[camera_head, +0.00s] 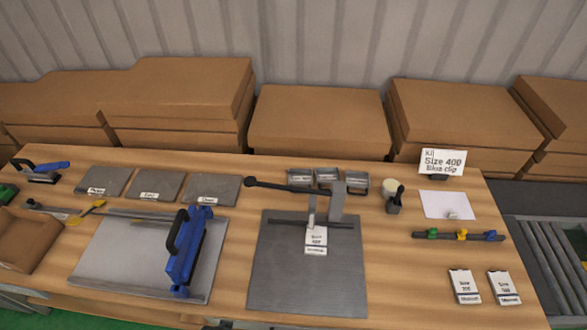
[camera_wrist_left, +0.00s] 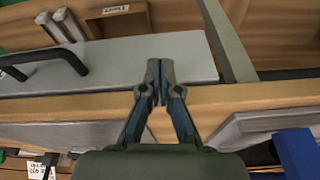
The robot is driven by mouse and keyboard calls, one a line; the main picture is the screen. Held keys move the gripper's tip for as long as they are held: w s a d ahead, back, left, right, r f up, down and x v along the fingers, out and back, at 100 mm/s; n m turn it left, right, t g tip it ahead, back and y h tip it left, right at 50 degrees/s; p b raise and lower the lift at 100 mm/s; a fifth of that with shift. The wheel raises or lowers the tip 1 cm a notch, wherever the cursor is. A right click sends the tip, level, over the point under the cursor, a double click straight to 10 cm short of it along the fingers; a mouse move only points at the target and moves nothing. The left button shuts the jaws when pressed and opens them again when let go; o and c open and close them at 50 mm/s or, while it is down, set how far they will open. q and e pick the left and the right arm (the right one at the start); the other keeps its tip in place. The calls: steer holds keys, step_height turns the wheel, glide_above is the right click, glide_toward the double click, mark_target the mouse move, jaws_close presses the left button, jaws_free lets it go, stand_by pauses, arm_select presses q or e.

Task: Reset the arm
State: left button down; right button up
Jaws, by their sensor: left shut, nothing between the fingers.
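My left gripper (camera_wrist_left: 160,82) shows in the left wrist view with its two fingers together and nothing between them. Its tips lie in front of a wooden edge and a pale grey panel (camera_wrist_left: 120,62). I cannot tell whether they touch either. My left gripper does not show in the head view, and my right gripper is in neither view. In the head view, a dark lever with a black knob (camera_head: 250,182) reaches left from a grey upright bracket on a dark grey plate (camera_head: 275,285).
A blue tool with a black handle (camera_head: 187,252) stands on a pale plate (camera_head: 115,268) at left. Labelled plates, small bins (camera_head: 328,177), a rail with coloured clips (camera_head: 461,235) and white cards (camera_head: 465,285) lie on the wooden table. Cardboard boxes (camera_head: 320,120) line the back.

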arm_select(q)
steer(key=s+f+g, duration=0.1)
steer(key=s+f, duration=0.2)
steer(key=f, duration=0.9)
steer(key=s+f, duration=0.3)
steer(key=f, duration=1)
steer(key=s+a+f, duration=0.1)
steer(key=s+f, duration=0.4)
steer(key=s, duration=0.2)
steer(key=s+a+f+g, duration=0.1)
steer(key=s+a+f, duration=0.1)
steer(key=s+f, duration=0.3)
steer(key=s, duration=0.2)
steer(key=shift+s+a+f, duration=0.15)
steer(key=shift+s, duration=0.2)
